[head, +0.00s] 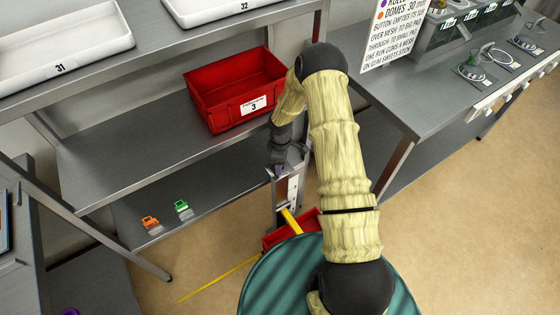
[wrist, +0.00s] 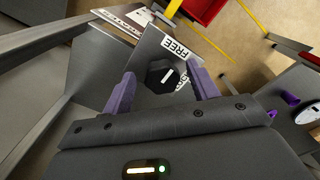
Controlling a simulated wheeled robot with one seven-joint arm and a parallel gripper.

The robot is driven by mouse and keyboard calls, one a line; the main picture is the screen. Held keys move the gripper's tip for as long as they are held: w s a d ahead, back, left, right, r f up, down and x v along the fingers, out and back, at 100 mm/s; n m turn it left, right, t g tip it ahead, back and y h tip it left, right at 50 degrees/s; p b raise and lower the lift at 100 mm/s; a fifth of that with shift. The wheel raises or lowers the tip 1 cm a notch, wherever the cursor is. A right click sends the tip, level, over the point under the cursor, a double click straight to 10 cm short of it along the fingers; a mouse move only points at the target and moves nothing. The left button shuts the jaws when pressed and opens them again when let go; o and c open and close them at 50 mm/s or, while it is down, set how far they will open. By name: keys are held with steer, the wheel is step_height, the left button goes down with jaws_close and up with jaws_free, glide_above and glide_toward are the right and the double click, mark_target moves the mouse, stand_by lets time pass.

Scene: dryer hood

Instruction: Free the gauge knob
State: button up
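The gauge knob (wrist: 162,77) is a black, many-sided knob with a short white line, on a grey plate (wrist: 150,50) in the wrist view. A white label reading FREE (wrist: 174,46) sits on the plate beside it, upside down in the picture. A second label is partly hidden behind the knob. My gripper (wrist: 163,70) has its two purple fingers apart, one on each side of the knob, with visible gaps; I see no contact. In the head view my gripper (head: 279,168) is at the top of a grey post (head: 291,190); the knob is hidden there.
A red bin marked 3 (head: 235,90) stands on the shelf (head: 130,150) left of my arm. Orange (head: 151,222) and green (head: 182,207) clips lie on the lower shelf. A red container (head: 272,238) is at the post's foot. A bench (head: 400,95) stands right.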

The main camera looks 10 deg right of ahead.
steer(key=shift+a, duration=0.1)
step_height(320, 180, up, 17)
steer(key=shift+r+b, duration=0.2)
steer(key=shift+b, duration=0.1)
stand_by(0.5)
steer(key=s+r+m+t+p, duration=0.2)
steer(key=s+r+m+p, duration=0.2)
steer(key=s+r+m, duration=0.8)
steer(key=s+r, duration=0.5)
steer(key=s, duration=0.4)
steer(key=shift+r+m+t+p, duration=0.15)
steer(key=shift+m+t+p, duration=0.15)
steer(key=shift+m+p, duration=0.1)
steer(key=shift+a, duration=0.1)
